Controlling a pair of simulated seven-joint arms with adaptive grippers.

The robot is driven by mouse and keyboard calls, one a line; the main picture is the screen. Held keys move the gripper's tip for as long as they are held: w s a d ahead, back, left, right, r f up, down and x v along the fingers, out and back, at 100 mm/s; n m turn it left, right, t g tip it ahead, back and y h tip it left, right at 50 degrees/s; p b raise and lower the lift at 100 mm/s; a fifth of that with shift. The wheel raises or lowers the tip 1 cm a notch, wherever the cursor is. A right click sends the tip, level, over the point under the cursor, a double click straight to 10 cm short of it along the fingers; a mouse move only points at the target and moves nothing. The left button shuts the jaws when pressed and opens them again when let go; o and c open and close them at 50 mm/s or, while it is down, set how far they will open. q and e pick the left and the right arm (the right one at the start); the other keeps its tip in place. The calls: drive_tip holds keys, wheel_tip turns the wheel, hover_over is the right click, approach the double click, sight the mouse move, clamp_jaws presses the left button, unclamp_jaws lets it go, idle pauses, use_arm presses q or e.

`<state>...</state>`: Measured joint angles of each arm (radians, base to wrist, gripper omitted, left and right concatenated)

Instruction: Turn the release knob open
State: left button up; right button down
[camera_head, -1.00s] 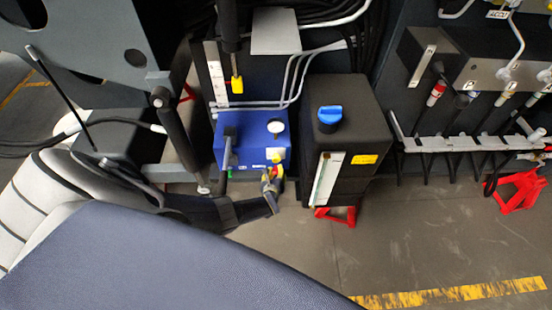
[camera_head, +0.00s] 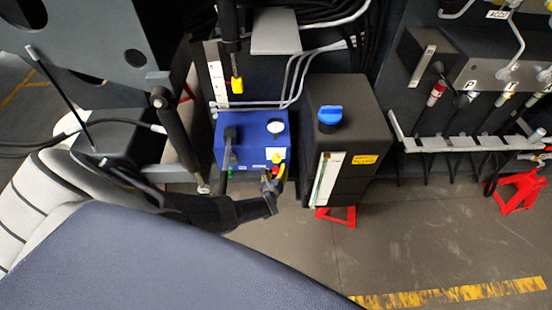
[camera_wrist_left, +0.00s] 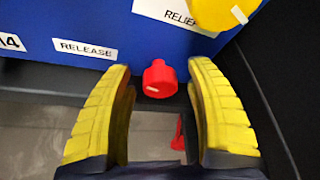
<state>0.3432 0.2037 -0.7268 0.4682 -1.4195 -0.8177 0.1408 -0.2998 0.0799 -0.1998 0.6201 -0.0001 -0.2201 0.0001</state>
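A blue box (camera_head: 240,136) stands left of centre in the head view, and its face also shows in the left wrist view (camera_wrist_left: 60,22). A red knob (camera_wrist_left: 160,79) with a pale mark sits at the lower edge of that face, right of and below the RELEASE label (camera_wrist_left: 85,49). My left gripper (camera_head: 274,174) is at the box's lower right corner. In the left wrist view its two yellow fingers are apart, one on each side of the red knob, with gaps visible. My right gripper is not in view.
A round yellow knob (camera_wrist_left: 222,10) by a RELIEF label is just above the right finger. A black box (camera_head: 355,110) with a blue cap (camera_head: 330,116) stands close to the right. A strut (camera_head: 180,138) stands to the left. The floor in front is open.

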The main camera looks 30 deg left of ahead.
use_arm(q)
drive_tip(key=shift+s, duration=0.1)
drive_tip(key=shift+s+d, duration=0.15)
drive_tip(key=shift+s, duration=0.2)
drive_tip(key=v, duration=1.1)
drive_tip(key=shift+r, duration=0.2)
idle(0.3)
